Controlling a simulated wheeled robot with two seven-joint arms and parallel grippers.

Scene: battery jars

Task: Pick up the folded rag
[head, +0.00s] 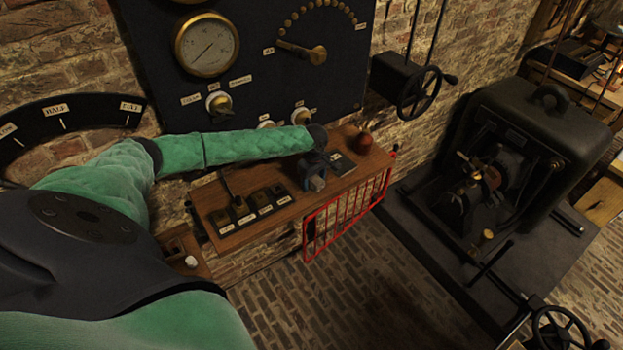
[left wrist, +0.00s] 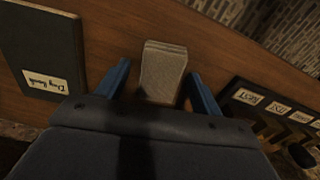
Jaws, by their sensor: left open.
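The folded rag (left wrist: 162,72) is a small pale grey stack of layers on the brown wooden shelf (left wrist: 215,52). In the left wrist view it lies between the two blue fingers of my left gripper (left wrist: 157,69). The fingers are open, with a gap visible on each side of the rag. In the head view my left gripper (head: 312,170) is low over the shelf, and the rag (head: 317,184) shows as a small pale patch at its fingers. Height of the fingertips above the shelf is hard to tell. My right gripper is not in view.
A black day book (left wrist: 40,48) lies to one side of the rag; labelled dark slots (left wrist: 272,112) are on the other. A red-brown round object (head: 365,141) stands at the shelf's far end. A red grille (head: 345,215) hangs below the front edge. The gauge panel (head: 260,75) rises behind.

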